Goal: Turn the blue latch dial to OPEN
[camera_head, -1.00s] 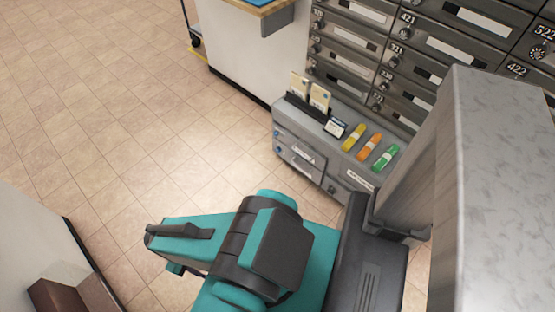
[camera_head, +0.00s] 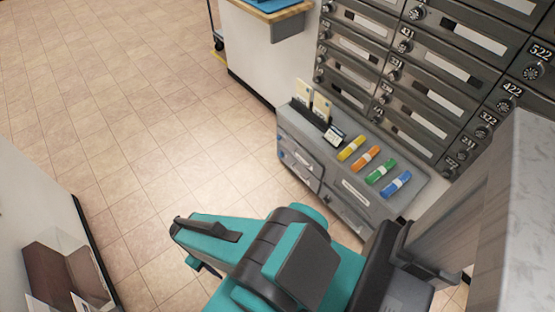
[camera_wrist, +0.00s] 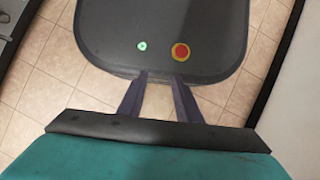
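A low grey cabinet (camera_head: 388,205) stands against the mailbox wall in the head view. A small blue spot (camera_head: 282,153) shows on its left front edge. It may be the blue latch dial, but it is too small to tell its setting or read any OPEN mark. My gripper (camera_wrist: 162,77) shows in the wrist view with its two dark fingers apart and tile floor between them. It is open and empty, and points at my own base. The dial is not in the wrist view. In the head view my teal arm hides part of the floor in front of the cabinet.
Yellow, orange, green and blue rolls (camera_head: 396,184) and a card holder (camera_head: 319,116) lie on the cabinet top. Metal mailboxes (camera_head: 420,80) rise behind. A white counter (camera_head: 262,50) stands at the back. A brown box (camera_head: 58,272) is at lower left. Tile floor at left is clear.

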